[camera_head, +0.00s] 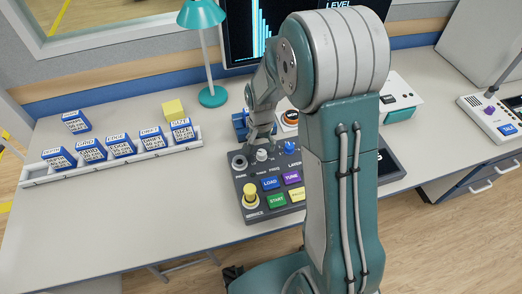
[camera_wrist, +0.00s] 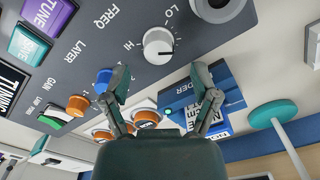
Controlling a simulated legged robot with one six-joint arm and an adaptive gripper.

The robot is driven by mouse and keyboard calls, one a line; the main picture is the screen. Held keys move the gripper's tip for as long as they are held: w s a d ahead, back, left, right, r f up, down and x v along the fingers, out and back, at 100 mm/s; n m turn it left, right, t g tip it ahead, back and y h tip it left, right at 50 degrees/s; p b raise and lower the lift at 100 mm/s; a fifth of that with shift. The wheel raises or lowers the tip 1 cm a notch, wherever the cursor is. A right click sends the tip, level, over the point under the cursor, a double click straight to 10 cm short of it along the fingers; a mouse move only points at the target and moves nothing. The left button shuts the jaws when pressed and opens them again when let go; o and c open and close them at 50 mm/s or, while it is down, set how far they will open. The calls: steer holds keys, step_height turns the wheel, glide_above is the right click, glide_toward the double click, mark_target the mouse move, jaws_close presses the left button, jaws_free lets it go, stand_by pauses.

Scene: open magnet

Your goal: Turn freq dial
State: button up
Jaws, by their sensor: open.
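The freq dial (camera_wrist: 158,42) is a round white knob with a dark pointer line, between the HI and LO marks, beside the FREQ label in the wrist view. It also shows in the head view (camera_head: 262,155) on the top part of the dark control box (camera_head: 241,180). My gripper (camera_wrist: 160,72) is open, its two fingers apart on either side of the dial's near edge. A gap shows between the fingertips and the dial in the picture, and no contact is visible. In the head view my gripper (camera_head: 262,142) is just behind the dial, partly hidden by my arm.
A blue knob (camera_head: 290,147) and a grey knob (camera_head: 239,162) flank the dial. Several coloured buttons and a yellow knob (camera_head: 250,196) lie in front. The left front tabletop is clear.

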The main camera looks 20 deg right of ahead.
mark_target(261, 152)
step_height(261, 152, up, 8)
steer(key=shift+f, duration=0.15)
stand_by(0.5)
steer(key=s+r+n+t, duration=0.5)
steer(key=s+r+n, duration=0.2)
steer(key=s+r, duration=0.9)
steer(key=s, duration=0.5)
steer(key=shift+r+t, duration=0.15)
steer(key=shift+t, duration=0.15)
